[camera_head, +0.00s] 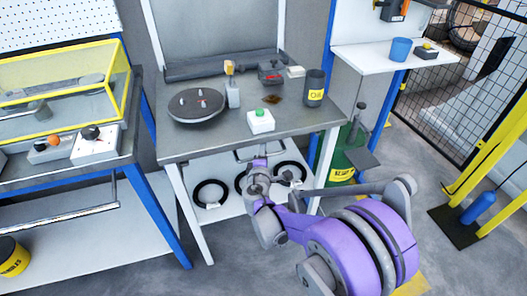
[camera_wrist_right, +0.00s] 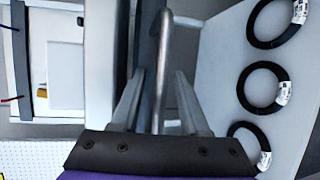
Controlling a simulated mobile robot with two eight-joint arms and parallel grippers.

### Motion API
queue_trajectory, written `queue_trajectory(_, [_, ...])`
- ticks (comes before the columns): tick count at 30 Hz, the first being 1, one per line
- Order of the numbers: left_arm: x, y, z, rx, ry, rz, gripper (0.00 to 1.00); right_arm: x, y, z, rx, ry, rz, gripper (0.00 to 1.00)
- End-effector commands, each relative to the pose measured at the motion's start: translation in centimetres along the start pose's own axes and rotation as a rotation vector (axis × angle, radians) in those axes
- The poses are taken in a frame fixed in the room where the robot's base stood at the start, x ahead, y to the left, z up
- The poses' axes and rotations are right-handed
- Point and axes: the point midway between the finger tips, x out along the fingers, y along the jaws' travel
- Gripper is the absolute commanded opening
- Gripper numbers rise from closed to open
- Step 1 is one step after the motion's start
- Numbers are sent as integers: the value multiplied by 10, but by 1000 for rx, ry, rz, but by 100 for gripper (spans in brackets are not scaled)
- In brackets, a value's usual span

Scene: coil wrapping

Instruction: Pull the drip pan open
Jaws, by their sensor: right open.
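The drip pan shows mainly by its grey handle (camera_head: 245,154) under the front edge of the workbench in the head view. The rest of the pan is hidden under the bench top. In the right wrist view the handle bar (camera_wrist_right: 163,70) runs lengthwise between my two fingers. My right gripper (camera_head: 258,164) is at the handle, just below the bench edge; its fingers (camera_wrist_right: 159,100) stand open on either side of the bar. I cannot tell whether a finger touches it. My left gripper is not in view.
The workbench (camera_head: 180,146) carries a dark turntable (camera_head: 197,105), a green-button box (camera_head: 261,121) and a dark Oils cup (camera_head: 314,87). Black rings (camera_head: 210,193) lie on the white lower shelf (camera_head: 230,212). A green drum (camera_head: 351,150) stands right of the bench.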

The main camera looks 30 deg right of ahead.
Motion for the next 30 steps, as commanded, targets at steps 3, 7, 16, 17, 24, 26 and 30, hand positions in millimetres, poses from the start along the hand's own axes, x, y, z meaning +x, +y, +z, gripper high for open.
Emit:
queue_trajectory(3, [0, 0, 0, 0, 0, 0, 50, 0, 0, 0, 0, 0, 0, 27])
queue_trajectory(7, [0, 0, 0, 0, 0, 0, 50, 0, 0, 0, 0, 0, 0, 3])
queue_trajectory(16, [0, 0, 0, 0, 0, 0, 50, 0, 0, 0, 0, 0, 0, 0])
queue_trajectory(17, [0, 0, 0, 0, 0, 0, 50, 0, 0, 0, 0, 0, 0, 0])
queue_trajectory(24, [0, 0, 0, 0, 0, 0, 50, 0, 0, 0, 0, 0, 0, 0])
queue_trajectory(26, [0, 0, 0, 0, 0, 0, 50, 0, 0, 0, 0, 0, 0, 0])
queue_trajectory(30, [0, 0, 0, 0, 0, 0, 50, 0, 0, 0, 0, 0, 0, 0])
